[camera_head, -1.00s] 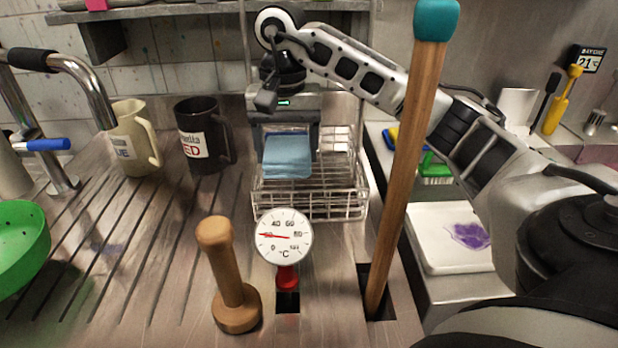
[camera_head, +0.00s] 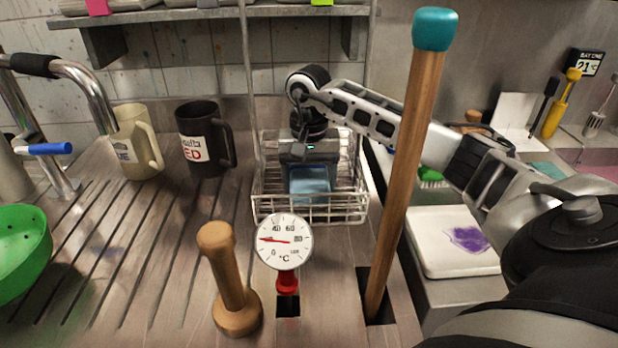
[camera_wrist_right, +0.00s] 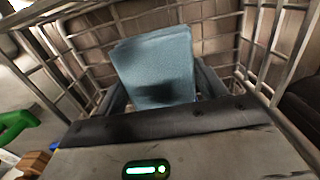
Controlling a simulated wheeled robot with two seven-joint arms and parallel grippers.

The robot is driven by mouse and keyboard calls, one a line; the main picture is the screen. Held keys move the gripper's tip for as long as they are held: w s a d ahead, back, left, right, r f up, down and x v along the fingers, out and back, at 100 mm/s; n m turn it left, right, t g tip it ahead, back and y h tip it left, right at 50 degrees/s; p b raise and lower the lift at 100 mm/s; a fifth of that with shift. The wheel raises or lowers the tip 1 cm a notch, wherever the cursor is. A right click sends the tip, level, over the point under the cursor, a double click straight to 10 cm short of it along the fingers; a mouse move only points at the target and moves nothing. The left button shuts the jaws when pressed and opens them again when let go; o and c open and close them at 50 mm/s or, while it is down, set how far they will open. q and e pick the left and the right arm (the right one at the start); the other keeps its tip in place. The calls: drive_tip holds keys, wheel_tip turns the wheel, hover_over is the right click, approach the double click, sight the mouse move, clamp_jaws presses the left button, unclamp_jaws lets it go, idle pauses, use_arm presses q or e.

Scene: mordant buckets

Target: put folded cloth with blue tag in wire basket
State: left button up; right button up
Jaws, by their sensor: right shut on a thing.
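The folded cloth (camera_head: 311,183) is light blue and sits between the fingers of my right gripper (camera_head: 310,178), which is shut on it. The wire basket (camera_head: 312,209) stands on the steel drainboard. In the head view the gripper and the cloth are down inside the basket's walls. The right wrist view shows the cloth (camera_wrist_right: 155,65) between the two dark fingers, with basket wires (camera_wrist_right: 262,45) around it. I cannot tell whether the cloth touches the basket floor. No blue tag is visible on it. My left gripper is not in view.
A dial thermometer (camera_head: 285,241) and a wooden pestle-like tool (camera_head: 230,280) stand in front of the basket. A tall wooden stick (camera_head: 400,180) with a teal cap rises to its right. A dark mug (camera_head: 202,138) and a cream mug (camera_head: 136,142) stand to the left.

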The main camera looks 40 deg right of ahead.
drive_tip(key=shift+f, duration=0.1)
drive_tip(key=o, duration=0.7)
drive_tip(key=shift+f, duration=0.1)
drive_tip(key=o, duration=0.4)
drive_tip(key=shift+c, duration=0.2)
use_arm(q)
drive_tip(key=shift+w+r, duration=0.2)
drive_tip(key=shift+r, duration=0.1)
